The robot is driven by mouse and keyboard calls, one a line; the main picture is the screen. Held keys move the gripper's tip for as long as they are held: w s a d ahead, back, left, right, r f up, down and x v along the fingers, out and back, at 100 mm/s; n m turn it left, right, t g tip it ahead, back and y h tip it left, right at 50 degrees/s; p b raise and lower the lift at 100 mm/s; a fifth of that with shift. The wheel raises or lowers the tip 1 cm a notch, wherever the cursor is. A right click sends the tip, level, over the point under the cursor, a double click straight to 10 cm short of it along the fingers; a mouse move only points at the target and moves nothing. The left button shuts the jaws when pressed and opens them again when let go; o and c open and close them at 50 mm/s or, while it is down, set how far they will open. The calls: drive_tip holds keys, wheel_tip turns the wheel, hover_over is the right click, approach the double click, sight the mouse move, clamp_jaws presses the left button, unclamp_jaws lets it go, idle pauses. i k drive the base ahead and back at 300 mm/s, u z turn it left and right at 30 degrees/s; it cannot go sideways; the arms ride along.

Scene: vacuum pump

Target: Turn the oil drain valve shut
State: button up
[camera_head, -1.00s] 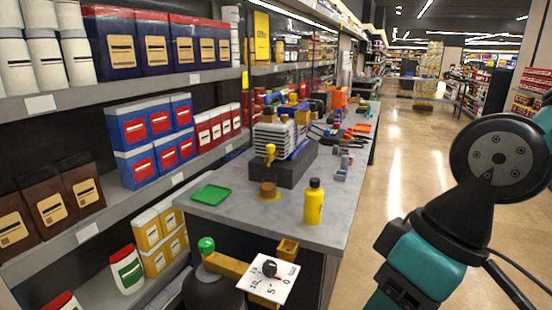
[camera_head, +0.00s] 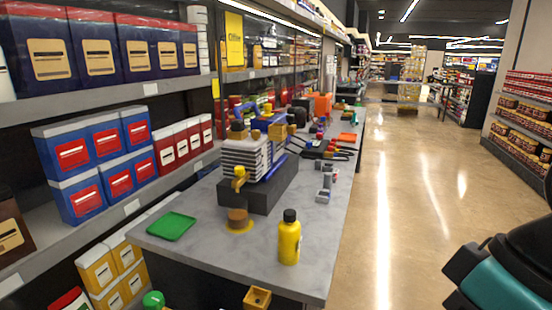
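The vacuum pump (camera_head: 240,158) stands on a dark block on the grey counter, with pale cooling fins and a blue part behind. A small yellow valve handle (camera_head: 239,173) sits low on its near face, above a brown round cup (camera_head: 238,215). This looks like the oil drain valve; whether it is open or shut I cannot tell. My gripper is out of view; only part of my teal and black arm shows at the lower right, well away from the pump.
A yellow bottle (camera_head: 289,240) with a black cap stands at the counter's near right. A green tray (camera_head: 172,226) lies at the near left. Grey fittings (camera_head: 326,183) and tools lie farther back. Stocked shelves line the left. The floor aisle (camera_head: 405,190) on the right is clear.

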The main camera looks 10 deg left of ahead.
sight(239, 171)
drive_tip(key=i, duration=0.7)
drive_tip(key=u, duration=0.6)
drive_tip(key=i, duration=0.5)
drive_tip(key=u, duration=0.4)
